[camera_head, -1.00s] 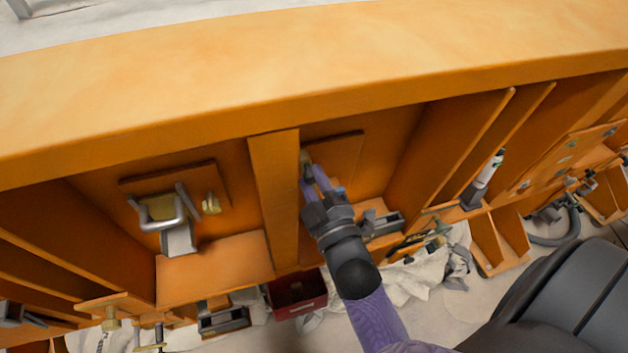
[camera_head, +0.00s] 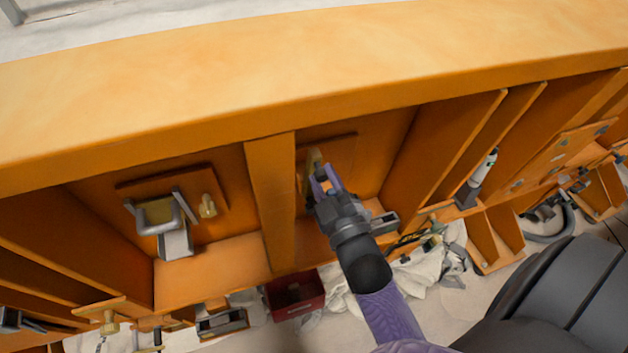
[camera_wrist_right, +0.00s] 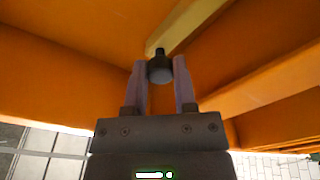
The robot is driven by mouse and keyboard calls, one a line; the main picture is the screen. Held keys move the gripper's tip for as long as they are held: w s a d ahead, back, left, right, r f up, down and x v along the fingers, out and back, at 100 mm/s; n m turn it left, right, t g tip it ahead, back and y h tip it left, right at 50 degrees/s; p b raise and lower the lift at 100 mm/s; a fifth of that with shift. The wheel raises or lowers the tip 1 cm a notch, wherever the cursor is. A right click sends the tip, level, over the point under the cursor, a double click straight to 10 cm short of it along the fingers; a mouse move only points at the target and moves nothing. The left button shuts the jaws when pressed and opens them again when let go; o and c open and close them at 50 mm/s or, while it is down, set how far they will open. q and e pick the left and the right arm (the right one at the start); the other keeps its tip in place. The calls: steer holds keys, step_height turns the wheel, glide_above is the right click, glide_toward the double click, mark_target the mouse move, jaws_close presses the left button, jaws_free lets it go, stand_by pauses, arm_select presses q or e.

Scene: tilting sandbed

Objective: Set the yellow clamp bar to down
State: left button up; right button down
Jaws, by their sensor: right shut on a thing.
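The yellow clamp bar (camera_head: 314,158) is in the orange bay right of the upright post, partly hidden by my right gripper (camera_head: 325,177) in the head view. In the right wrist view, the bar (camera_wrist_right: 190,22) runs up and to the right from a dark round knob (camera_wrist_right: 160,70) at its near end. My right gripper (camera_wrist_right: 160,67) has one finger on each side of this knob and is shut on it. The bar's far end is cut off in the wrist view. My left gripper is not in view.
A similar latch with a silver loop (camera_head: 158,220) and a yellow knob (camera_head: 207,206) sits in the left bay. The upright orange post (camera_head: 270,200) stands close left of my gripper. A red crate (camera_head: 295,298) and crumpled cloth lie below.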

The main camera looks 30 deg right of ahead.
steer(key=d+f+m+h+b, duration=0.2)
steer(key=d+f+m+b, duration=0.6)
steer(key=m, duration=1.1)
steer(key=shift+s+d+f+g, duration=0.2)
steer(key=shift+d+f+g, duration=0.1)
steer(key=shift+d+f, duration=1.4)
steer(key=shift+a+f, duration=0.25)
steer(key=c, duration=0.7)
jaws_free()
steer(key=v, duration=0.9)
steer(key=shift+s+a+f+b, duration=0.2)
steer(key=shift+s+a+b, duration=0.1)
steer(key=shift+b, duration=0.15)
steer(key=shift+d, duration=0.1)
